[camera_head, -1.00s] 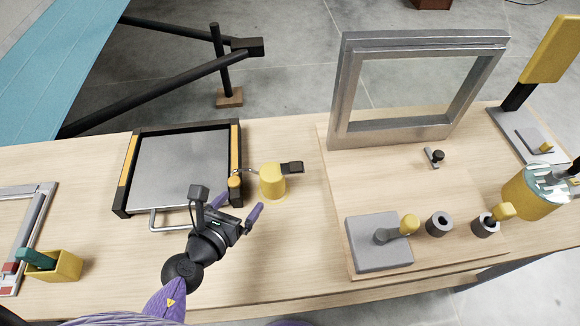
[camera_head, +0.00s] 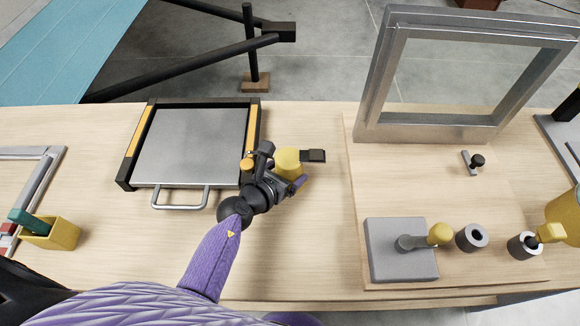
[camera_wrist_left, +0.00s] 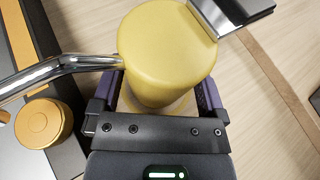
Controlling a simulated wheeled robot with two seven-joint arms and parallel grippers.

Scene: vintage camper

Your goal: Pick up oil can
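The oil can (camera_head: 288,160) is a yellow can with a black handle block on its right, standing on the wooden bench beside the griddle-like tray. My left gripper (camera_head: 281,174) has reached it from the front left and partly hides it. In the left wrist view, the oil can (camera_wrist_left: 165,50) stands between the purple fingers, one on each side. The fingers are spread wide around its body; firm contact on both sides does not show. Its metal spout (camera_wrist_left: 70,68) points left and the handle is at the upper right.
The black-framed tray (camera_head: 190,145) with yellow side strips is close on the left; its yellow knob (camera_wrist_left: 40,124) is near the spout. A board with a grey metal frame (camera_head: 372,105) and a grey block (camera_head: 400,265) lies to the right. Bare bench lies in front.

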